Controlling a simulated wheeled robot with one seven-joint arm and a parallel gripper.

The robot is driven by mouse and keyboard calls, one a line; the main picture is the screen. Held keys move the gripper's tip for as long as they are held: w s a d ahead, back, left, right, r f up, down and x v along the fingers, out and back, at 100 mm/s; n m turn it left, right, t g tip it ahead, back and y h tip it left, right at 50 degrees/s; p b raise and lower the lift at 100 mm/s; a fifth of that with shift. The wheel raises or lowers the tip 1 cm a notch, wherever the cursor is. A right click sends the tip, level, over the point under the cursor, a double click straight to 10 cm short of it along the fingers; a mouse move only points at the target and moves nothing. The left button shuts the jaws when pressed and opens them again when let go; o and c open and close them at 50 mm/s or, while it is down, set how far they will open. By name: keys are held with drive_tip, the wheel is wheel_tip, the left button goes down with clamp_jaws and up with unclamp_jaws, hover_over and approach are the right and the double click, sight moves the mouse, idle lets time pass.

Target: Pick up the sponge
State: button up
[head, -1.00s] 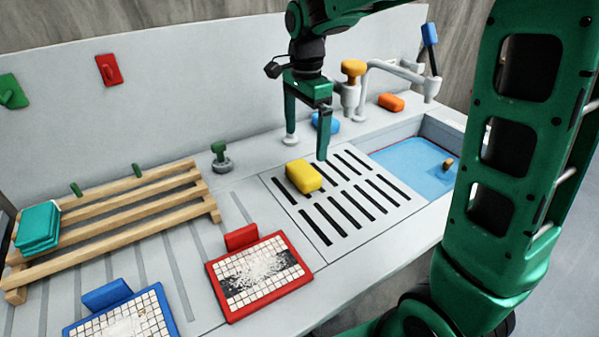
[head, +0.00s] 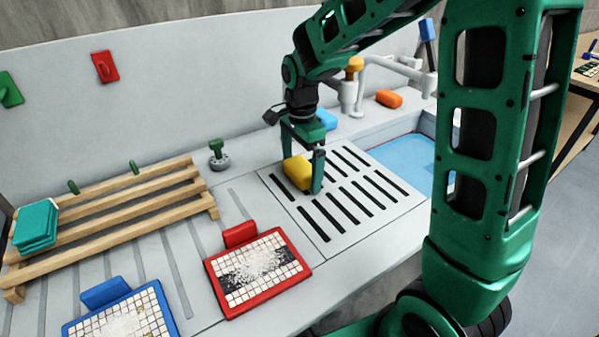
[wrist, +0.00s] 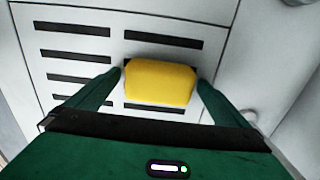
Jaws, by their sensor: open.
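The yellow sponge (head: 297,172) lies on the slotted drain board (head: 345,228) beside the sink. It also shows in the wrist view (wrist: 160,82), between the two fingers. My gripper (head: 302,170) is open and lowered around the sponge, with one finger on either side. In the wrist view the fingertips of my gripper (wrist: 158,85) sit close to the sponge's left and right ends. I cannot tell whether they touch it. Blue and orange sponge-like blocks, the blue block (head: 327,120) and the orange block (head: 388,98), stand farther back on the ledge.
A blue water basin (head: 405,158) is to the right, with a tap (head: 385,65) behind it. A red-framed mosaic panel (head: 258,272) and a blue-framed one (head: 122,318) lie in front. A wooden rack (head: 120,215) with teal pads (head: 36,226) is at left.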

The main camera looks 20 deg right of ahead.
sight(301, 165)
drive_tip(key=c, duration=1.1)
drive_tip(key=shift+r, duration=0.45)
wheel_tip(301, 165, up, 4)
drive_tip(key=shift+f, duration=0.2)
drive_tip(key=s+a+r, duration=0.2)
drive_tip(key=a, duration=0.1)
drive_tip(key=s+a+r, duration=0.2)
drive_tip(key=a, duration=0.1)
drive_tip(key=s+a+r, duration=0.2)
drive_tip(key=s+a, duration=0.1)
drive_tip(key=shift+a+r, duration=0.15)
drive_tip(key=shift+r, duration=0.15)
drive_tip(key=shift+o, duration=0.4)
